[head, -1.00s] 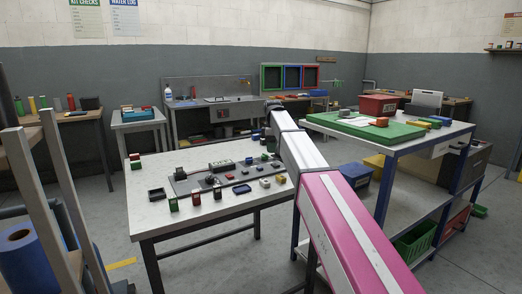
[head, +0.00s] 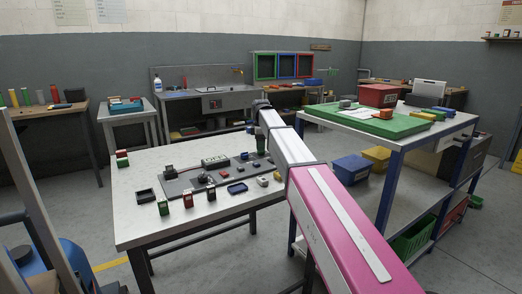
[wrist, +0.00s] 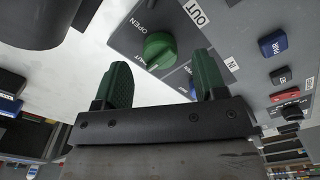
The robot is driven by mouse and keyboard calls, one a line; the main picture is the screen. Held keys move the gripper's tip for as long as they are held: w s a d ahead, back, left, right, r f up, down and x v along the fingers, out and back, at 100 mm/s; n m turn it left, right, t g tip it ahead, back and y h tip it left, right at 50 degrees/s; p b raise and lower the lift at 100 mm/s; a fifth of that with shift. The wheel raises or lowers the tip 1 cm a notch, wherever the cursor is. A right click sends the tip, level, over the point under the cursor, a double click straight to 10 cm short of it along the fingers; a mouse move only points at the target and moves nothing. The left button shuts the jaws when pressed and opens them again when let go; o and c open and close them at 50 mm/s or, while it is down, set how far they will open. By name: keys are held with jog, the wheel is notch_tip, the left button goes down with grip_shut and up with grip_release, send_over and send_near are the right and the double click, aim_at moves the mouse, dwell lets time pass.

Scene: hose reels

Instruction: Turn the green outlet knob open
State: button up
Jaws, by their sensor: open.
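The green outlet knob (wrist: 159,47) sits on a grey panel (wrist: 125,42) in the wrist view. The word OPEN is printed beside it, OUT is near it, and another partly hidden word lies close to its edge. My gripper (wrist: 163,72) is open and empty, its two green fingers apart. The knob shows just beyond the fingertips, between them in the picture; I see no contact. In the head view the panel (head: 178,191) lies on the white-topped table (head: 130,215); I cannot make out the knob there.
In the head view, small red and green blocks and a black tray (head: 146,196) lie along the table. A blue-framed bench (head: 392,165) stands at the right.

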jog(key=shift+f, duration=1.25)
jog(key=c, duration=0.9)
